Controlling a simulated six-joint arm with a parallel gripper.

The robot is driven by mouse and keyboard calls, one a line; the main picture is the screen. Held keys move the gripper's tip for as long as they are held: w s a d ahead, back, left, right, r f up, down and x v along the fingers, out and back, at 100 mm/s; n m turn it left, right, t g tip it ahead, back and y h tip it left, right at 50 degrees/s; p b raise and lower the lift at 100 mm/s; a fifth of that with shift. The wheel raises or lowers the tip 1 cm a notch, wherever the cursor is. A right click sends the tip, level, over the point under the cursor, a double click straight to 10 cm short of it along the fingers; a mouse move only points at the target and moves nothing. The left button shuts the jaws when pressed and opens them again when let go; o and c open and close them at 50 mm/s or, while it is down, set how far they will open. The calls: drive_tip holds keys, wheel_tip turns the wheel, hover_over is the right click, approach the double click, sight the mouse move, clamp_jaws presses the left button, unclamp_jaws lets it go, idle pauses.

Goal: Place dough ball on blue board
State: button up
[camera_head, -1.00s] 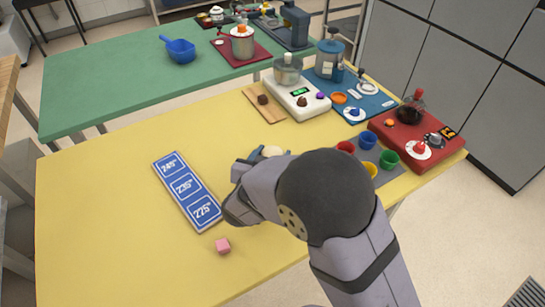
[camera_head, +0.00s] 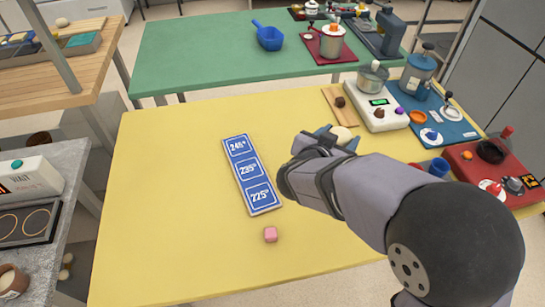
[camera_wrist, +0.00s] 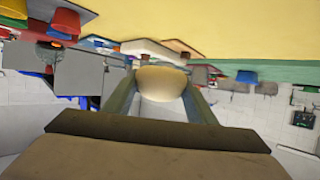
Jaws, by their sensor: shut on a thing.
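The blue board (camera_head: 251,172) lies on the yellow table, with three white-outlined fields marked 245°, 235° and 225° from far to near.
The table's left side (camera_head: 165,200) is clear.

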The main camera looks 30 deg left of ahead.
drive_tip(key=s+a+f+n+y, duration=0.1)
drive_tip(key=s+a+n+y, duration=0.25)
drive_tip(key=s+a, duration=0.95)
wheel_tip(320, 180, up, 2)
drive_tip(key=r+g+y, duration=0.1)
hover_over(249, 168)
drive_tip(key=shift+s+f+n, duration=0.1)
drive_tip(key=shift+f+n, duration=0.15)
drive_tip(key=shift+n, duration=0.2)
drive_tip(key=shift+f, duration=0.1)
drive_tip(key=shift+f+b, duration=0.5)
drive_tip(key=shift+f, duration=4.4)
drive_tip(key=shift+f, duration=0.2)
drive_tip(key=o, duration=1.1)
drive_tip(key=shift+c, duration=0.2)
drive_tip(key=shift+r, duration=0.1)
